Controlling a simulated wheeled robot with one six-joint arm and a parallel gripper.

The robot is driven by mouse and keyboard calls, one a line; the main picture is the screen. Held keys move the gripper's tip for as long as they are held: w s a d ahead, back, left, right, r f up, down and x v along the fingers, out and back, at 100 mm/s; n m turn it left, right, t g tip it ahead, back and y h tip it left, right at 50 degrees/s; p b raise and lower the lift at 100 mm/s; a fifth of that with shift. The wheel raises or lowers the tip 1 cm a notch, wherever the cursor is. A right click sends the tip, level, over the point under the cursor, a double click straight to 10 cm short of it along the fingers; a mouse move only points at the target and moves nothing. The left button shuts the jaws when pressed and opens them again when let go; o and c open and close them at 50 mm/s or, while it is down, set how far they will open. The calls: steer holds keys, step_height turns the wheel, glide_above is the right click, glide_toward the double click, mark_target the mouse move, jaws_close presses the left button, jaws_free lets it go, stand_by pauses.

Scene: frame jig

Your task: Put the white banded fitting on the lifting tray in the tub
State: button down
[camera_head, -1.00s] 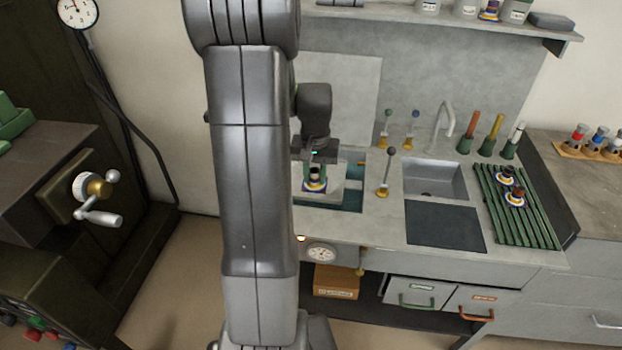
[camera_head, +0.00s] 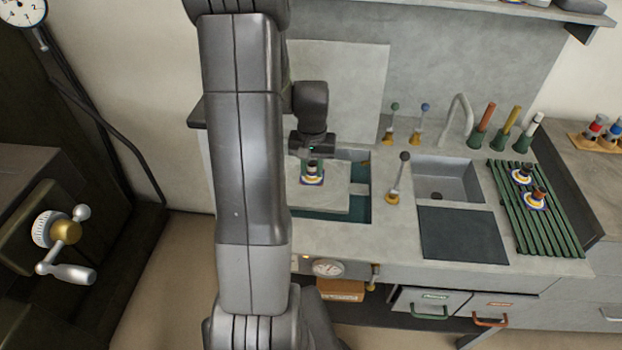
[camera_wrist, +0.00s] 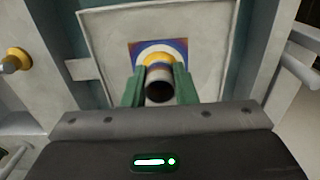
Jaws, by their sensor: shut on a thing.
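My gripper (camera_head: 313,164) points down over the tub (camera_head: 363,208) at the left of the worktop. Its green fingers, also in the wrist view (camera_wrist: 159,88), are shut on a fitting (camera_wrist: 160,73) with a pale band, a dark open end and a yellow, white and blue base. In the head view the fitting (camera_head: 312,176) shows below the fingers, over the pale flat lifting tray (camera_head: 335,199). The tray also fills the middle of the wrist view (camera_wrist: 112,38). I cannot tell whether the fitting's base touches the tray.
A lever (camera_head: 398,180) with a dark knob stands right of the tub. Further right are a sink (camera_head: 446,180), a dark mat (camera_head: 460,233) and a green slatted rack (camera_head: 560,229) with two other fittings. A tap (camera_head: 461,115) rises behind the sink.

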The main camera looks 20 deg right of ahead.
mark_target(312, 191)
steer(key=shift+f, duration=2.8)
steer(key=shift+f, duration=0.15)
steer(key=c, duration=1.2)
jaws_free()
steer(key=shift+o, duration=0.2)
step_height(312, 191, up, 12)
steer(key=shift+r, duration=0.15)
